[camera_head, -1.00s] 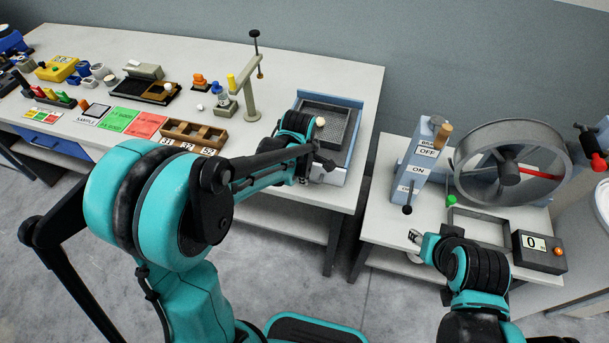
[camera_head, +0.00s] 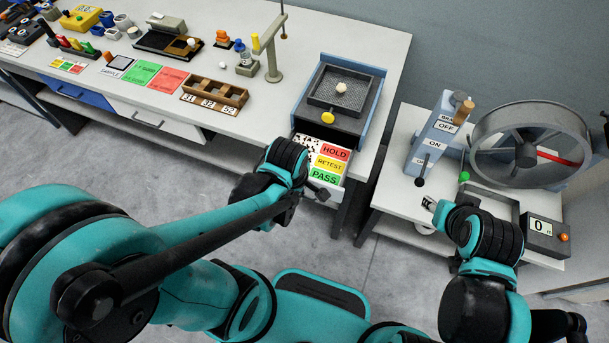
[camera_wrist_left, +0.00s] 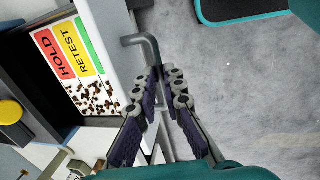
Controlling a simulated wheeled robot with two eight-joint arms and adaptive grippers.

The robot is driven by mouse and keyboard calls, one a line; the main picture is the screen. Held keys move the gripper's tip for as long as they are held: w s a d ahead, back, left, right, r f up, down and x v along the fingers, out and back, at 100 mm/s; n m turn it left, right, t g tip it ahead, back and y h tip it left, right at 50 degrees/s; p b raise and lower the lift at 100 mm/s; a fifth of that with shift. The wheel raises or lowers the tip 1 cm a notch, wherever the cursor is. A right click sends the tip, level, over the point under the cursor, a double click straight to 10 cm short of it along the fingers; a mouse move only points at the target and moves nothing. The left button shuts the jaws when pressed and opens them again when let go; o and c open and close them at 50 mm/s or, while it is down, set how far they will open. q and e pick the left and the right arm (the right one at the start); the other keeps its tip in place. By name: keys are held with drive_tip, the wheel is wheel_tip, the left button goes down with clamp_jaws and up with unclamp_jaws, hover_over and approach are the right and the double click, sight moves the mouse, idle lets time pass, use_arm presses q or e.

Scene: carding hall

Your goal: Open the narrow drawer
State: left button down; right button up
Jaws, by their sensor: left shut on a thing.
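The narrow drawer (camera_head: 309,178) stands pulled out from the front of the blue-sided box on the long bench. Inside it are HOLD, RETEST and PASS labels and a speckled white patch. In the left wrist view its white front (camera_wrist_left: 112,38) carries a grey bar handle (camera_wrist_left: 146,44). My left gripper (camera_wrist_left: 168,84) is shut on this handle; in the head view my arm partly hides the grip. My right gripper (camera_head: 430,203) hovers at the front edge of the right-hand table, apart from the drawer; its fingers are too small to read.
A black tray (camera_head: 345,93) with a pale knob tops the box, a yellow knob (camera_head: 327,118) in front. A wooden rack (camera_head: 214,95) stands left. A blue drawer (camera_head: 77,93) and a white drawer (camera_head: 155,122) sit under the bench. Open floor lies in front.

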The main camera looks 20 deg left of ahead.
use_arm(q)
drive_tip(key=shift+s, duration=0.25)
drive_tip(key=c, duration=1.6)
unclamp_jaws()
wheel_tip(320, 180, up, 12)
drive_tip(key=s, duration=0.2)
drive_tip(key=shift+s, duration=0.15)
drive_tip(key=shift+f, duration=0.15)
